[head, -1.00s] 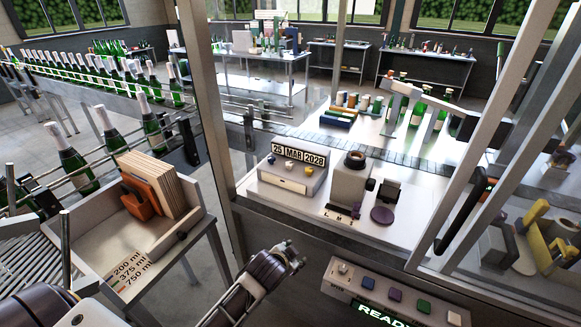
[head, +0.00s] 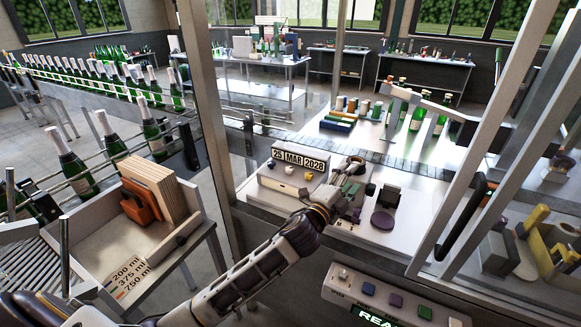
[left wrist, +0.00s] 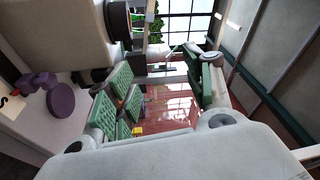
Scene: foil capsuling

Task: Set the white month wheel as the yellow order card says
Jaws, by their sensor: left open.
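The date box (head: 285,187) stands on the white machine deck, its display (head: 298,160) reading 25 MAR 2028. Small wheels sit in a row below the display. My left gripper (head: 352,182) is to the right of the date box, over the deck, apart from the wheels. In the left wrist view its green-padded fingers (left wrist: 165,100) are spread, with nothing held between them. I cannot make out the yellow order card. My right gripper is not in view.
A metal frame post (head: 207,120) rises left of the deck. A button panel (head: 390,297) is in front.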

